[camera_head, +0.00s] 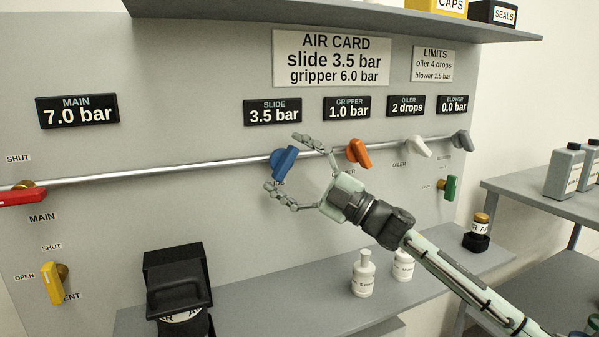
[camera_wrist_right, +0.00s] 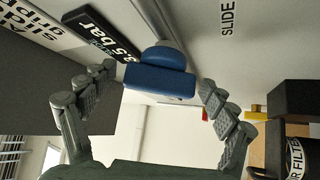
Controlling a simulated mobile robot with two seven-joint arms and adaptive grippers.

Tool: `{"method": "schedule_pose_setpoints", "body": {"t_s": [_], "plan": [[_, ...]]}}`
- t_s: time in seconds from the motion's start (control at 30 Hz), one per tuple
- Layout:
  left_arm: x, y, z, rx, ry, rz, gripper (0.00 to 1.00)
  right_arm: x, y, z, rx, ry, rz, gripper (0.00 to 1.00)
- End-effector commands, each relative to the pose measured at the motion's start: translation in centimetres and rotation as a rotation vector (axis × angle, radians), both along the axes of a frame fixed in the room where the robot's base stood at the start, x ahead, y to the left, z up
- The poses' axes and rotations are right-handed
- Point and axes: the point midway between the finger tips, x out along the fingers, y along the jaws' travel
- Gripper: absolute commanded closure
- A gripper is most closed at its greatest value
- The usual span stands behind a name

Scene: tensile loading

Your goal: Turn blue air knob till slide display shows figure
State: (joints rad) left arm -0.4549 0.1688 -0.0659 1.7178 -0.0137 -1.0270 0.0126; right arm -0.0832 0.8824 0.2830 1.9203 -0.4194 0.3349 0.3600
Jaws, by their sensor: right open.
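The blue slide knob (camera_head: 284,161) sits on the air pipe under the slide display (camera_head: 273,111), which reads 3.5 bar. The air card (camera_head: 331,59) above lists slide 3.5 bar and gripper 6.0 bar. My right gripper (camera_head: 283,166) is open, with one finger above and one below the blue knob. In the right wrist view the blue knob (camera_wrist_right: 160,75) lies between the spread fingers, with gaps on both sides, so they appear apart from it. My left gripper is in neither view.
The orange gripper knob (camera_head: 358,153) is close to the right of the blue knob, near my upper finger. A white oiler knob (camera_head: 417,146) and grey blower knob (camera_head: 461,140) follow. White bottles (camera_head: 363,274) and a black filter holder (camera_head: 176,284) stand below.

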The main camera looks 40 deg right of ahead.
Motion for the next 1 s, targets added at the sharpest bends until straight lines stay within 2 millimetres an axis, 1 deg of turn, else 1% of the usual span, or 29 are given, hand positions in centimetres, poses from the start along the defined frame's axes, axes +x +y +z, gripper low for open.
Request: {"method": "schedule_pose_setpoints", "body": {"t_s": [0.17,0.4,0.5,0.6,0.77,1.0], "plan": [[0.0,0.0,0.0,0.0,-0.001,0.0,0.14,-1.9,-0.9,-1.1,0.002,0.005,-0.001,0.14],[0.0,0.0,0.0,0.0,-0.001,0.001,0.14,-6.2,-3.1,-3.1,0.002,0.005,-0.002,0.14],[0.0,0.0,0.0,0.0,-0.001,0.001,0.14,-7.7,-3.9,-3.8,0.002,0.004,-0.002,0.14],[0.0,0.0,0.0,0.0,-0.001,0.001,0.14,-8.8,-4.4,-4.2,0.001,0.003,-0.002,0.14],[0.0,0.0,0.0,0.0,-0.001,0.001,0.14,-9.6,-4.8,-4.5,0.0,0.001,0.0,0.14],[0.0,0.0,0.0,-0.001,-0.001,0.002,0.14,-9.7,-4.8,-4.5,-0.001,0.0,0.0,0.14]]}}
